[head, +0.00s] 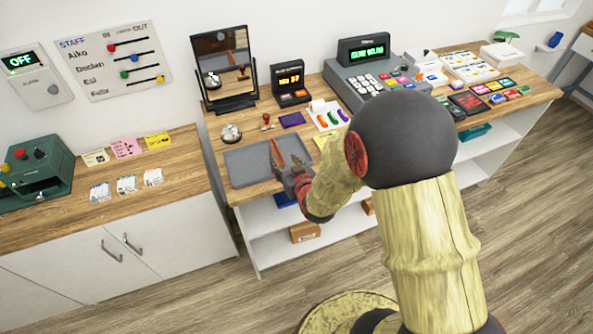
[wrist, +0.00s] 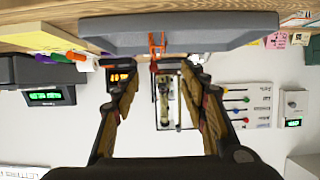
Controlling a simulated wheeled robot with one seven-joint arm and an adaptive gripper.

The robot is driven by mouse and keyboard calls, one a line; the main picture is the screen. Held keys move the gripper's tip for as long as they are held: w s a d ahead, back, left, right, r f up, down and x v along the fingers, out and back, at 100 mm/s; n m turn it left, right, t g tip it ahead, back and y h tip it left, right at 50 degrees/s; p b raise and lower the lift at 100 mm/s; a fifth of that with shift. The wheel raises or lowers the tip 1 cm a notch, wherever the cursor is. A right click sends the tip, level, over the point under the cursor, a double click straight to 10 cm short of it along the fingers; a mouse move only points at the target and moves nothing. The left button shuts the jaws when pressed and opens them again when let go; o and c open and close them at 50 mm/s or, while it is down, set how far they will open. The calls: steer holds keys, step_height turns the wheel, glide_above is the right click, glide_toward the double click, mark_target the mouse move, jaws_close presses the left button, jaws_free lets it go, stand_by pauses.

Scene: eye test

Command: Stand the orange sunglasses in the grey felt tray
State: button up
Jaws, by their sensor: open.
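The grey felt tray (head: 245,172) lies on the wooden counter and shows upside down along the top of the wrist view (wrist: 120,40). The orange sunglasses (head: 278,153) look thin and upright inside the tray, toward its right part. In the wrist view the orange sunglasses (wrist: 156,46) rise past the tray's rim, between and beyond my fingers. My gripper (head: 287,162) is open over the tray's right side, with a gap between its fingertips (wrist: 162,75). No finger clearly touches the sunglasses. Whether their lower edge rests on the tray floor is hidden.
A mirror (head: 224,62) stands behind the tray, with a silver bell (head: 231,133) and a small red-knobbed stamp (head: 266,121) between. A purple pad (head: 292,119) and a card with coloured pieces (head: 328,116) lie right of these. A cash register (head: 372,78) stands farther right.

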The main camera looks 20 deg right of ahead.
step_height(320, 180, up, 9)
steer(key=s+g, duration=0.2)
steer(key=s+r+g, duration=0.2)
steer(key=s+r, duration=0.2)
steer(key=s, duration=0.5)
steer(key=s+a+r+g, duration=0.1)
steer(key=s+r, duration=0.4)
steer(key=s, duration=0.4)
steer(key=s+a+r+g, duration=0.1)
steer(key=s+r, duration=0.3)
steer(key=s, duration=0.6)
steer(key=shift+r+g, duration=0.3)
steer(key=shift+g, duration=0.5)
steer(key=shift+a, duration=0.1)
steer(key=shift+f+b, duration=0.7)
steer(key=shift+b, duration=0.05)
steer(key=shift+w, duration=0.1)
